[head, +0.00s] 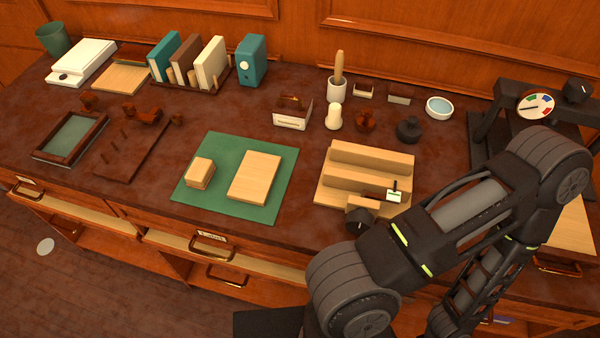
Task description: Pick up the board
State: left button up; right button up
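A flat, light wooden board (255,176) lies on a green mat (228,203) in the middle of the counter. A smaller light wooden block (199,173) lies on the same mat to its left, apart from it. Other flat light wood pieces are in view, one at the back left (121,76) and one at the right edge (571,238); I cannot tell for certain which one is the board named. My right arm crosses the lower right of the head view, but its gripper is not visible. My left gripper is not in view either.
Books (212,62) and a teal box (252,60) stand behind. Drawers (222,256) below the front edge are partly open.

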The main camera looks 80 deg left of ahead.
aim_at(252, 182)
jog(key=u, duration=0.45)
jog(key=l+u, duration=0.1)
jog(key=u, duration=0.85)
jog(key=l+u, duration=0.1)
jog(key=u, duration=0.85)
jog(key=k+u, duration=0.1)
jog(key=u, duration=0.85)
jog(key=j+u, duration=0.25)
jog(key=k+l, duration=0.05)
